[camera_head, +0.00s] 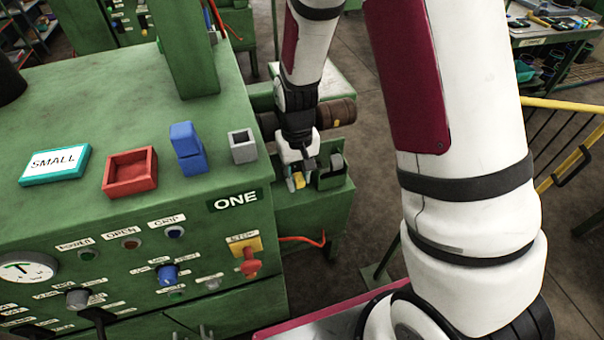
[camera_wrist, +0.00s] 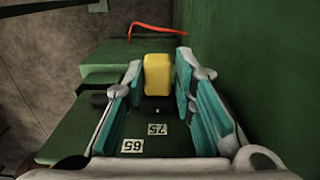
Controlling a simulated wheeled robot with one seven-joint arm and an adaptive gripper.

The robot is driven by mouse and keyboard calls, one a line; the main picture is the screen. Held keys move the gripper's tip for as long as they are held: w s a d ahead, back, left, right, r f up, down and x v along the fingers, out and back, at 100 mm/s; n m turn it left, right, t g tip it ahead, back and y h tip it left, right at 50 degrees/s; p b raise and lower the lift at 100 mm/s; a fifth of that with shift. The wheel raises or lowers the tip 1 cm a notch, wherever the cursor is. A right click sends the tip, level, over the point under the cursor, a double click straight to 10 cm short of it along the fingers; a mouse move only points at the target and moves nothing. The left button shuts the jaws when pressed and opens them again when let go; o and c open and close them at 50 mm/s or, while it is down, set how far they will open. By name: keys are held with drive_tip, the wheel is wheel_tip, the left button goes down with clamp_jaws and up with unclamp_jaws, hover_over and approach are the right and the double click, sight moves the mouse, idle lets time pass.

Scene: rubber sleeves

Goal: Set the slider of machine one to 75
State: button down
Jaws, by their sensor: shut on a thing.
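Machine one (camera_head: 110,100) is the green cabinet with the "ONE" sign (camera_head: 236,200). The yellow slider knob (camera_head: 299,181) is at a lower green ledge on the machine's right side. It also shows in the wrist view (camera_wrist: 158,76), between the two teal-padded fingers. My gripper (camera_head: 296,178) reaches down there and is shut on the knob; its fingertips show in the wrist view (camera_wrist: 158,68). The "75" label (camera_wrist: 157,129) lies closest to the knob, with the "65" label (camera_wrist: 133,146) to its left and nearer the camera. The slider's exact mark cannot be read.
A brown roller (camera_head: 335,113) is just behind my gripper. The machine's green wall (camera_wrist: 260,70) is close on the right in the wrist view.

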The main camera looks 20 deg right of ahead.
drive_tip(key=c, duration=1.4)
unclamp_jaws()
drive_tip(key=shift+a, duration=0.1)
wheel_tip(320, 180, up, 12)
drive_tip(key=s+d+r+t, duration=0.2)
drive_tip(key=s+r, duration=0.7)
drive_tip(key=s+d+r+t, duration=0.2)
drive_tip(key=s+r+t, duration=0.1)
drive_tip(key=s+r, duration=0.6)
drive_tip(key=shift+s+d+r+t, duration=0.15)
drive_tip(key=shift+d+r+t, duration=0.15)
drive_tip(key=shift+r, duration=0.1)
